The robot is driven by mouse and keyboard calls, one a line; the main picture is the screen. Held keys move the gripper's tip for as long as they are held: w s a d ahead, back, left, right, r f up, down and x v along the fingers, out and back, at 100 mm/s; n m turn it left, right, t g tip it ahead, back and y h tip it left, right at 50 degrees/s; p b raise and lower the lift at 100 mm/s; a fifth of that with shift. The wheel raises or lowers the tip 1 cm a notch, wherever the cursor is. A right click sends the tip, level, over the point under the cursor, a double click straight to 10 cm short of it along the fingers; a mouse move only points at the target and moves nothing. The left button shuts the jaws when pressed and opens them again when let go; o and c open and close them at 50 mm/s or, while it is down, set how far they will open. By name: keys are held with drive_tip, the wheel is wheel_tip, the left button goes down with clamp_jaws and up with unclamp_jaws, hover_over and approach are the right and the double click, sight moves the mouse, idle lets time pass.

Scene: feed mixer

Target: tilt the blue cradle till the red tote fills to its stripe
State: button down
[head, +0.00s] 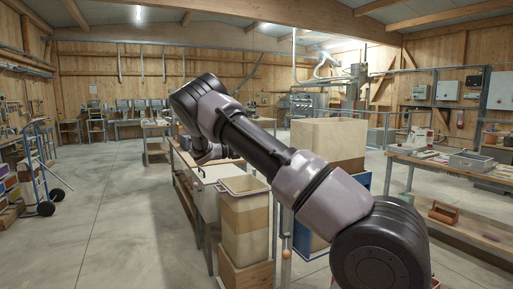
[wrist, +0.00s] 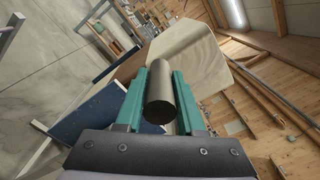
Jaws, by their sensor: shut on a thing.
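In the wrist view my gripper (wrist: 160,100) has its two teal fingers closed on either side of a dark grey round bar (wrist: 159,92), its end facing the camera. A blue panel (wrist: 85,125) lies left of the fingers, and a large pale beige surface (wrist: 190,52) is behind them. In the head view, blue sides (head: 308,243) show below a tall beige bin (head: 325,137), partly behind my arm; this seems to be the blue cradle. I cannot make out the red tote or its stripe. My arm crosses the middle, and the fingers cannot be made out there.
A pale-rimmed bin (head: 245,215) with tan contents stands on a wooden box in front. A long workbench (head: 190,185) runs behind it. Another bench (head: 455,170) with trays is at right. A blue hand truck (head: 42,165) stands at left. The floor between is clear.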

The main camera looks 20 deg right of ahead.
drive_tip(key=shift+a+f, duration=0.1)
drive_tip(key=shift+f, duration=0.15)
drive_tip(key=c, duration=0.5)
unclamp_jaws()
drive_tip(key=shift+w+f, duration=0.1)
drive_tip(key=shift+w, duration=0.05)
drive_tip(key=a, duration=0.3)
drive_tip(key=s+a, duration=0.1)
drive_tip(key=a, duration=0.3)
drive_tip(key=s+a, duration=0.1)
drive_tip(key=a, duration=0.2)
drive_tip(key=shift+s+a, duration=0.1)
drive_tip(key=shift+a, duration=0.2)
